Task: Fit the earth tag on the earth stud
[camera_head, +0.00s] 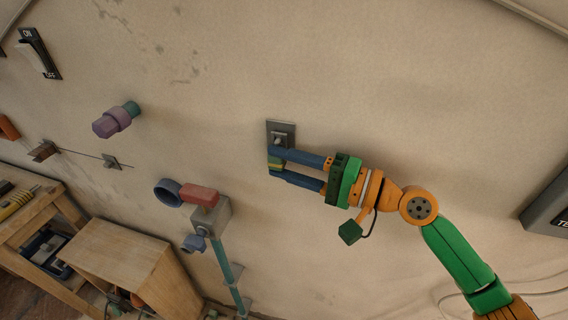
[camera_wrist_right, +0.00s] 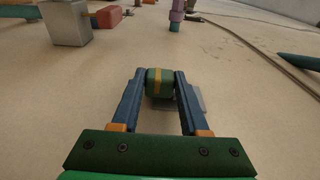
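The earth tag, a green piece with a yellow stripe, sits between the fingertips of my right gripper (camera_head: 274,164). In the right wrist view the tag (camera_wrist_right: 160,83) fills the gap between the blue fingers (camera_wrist_right: 161,85), which appear shut on it. A grey metal plate (camera_head: 281,127) with a small stud (camera_head: 279,140) is fixed on the wall; I take this to be the earth stud. The tag is at the plate's lower part, just below the visible stud. The fingers partly cover the plate, so I cannot tell whether tag and stud touch. My left gripper is not in view.
A grey box with a red handle (camera_head: 199,194) and a teal pipe (camera_head: 229,265) is on the wall at lower left. A purple knob (camera_head: 111,122), an on/off switch (camera_head: 36,55) and wooden crates (camera_head: 120,255) are farther left. The wall above the plate is clear.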

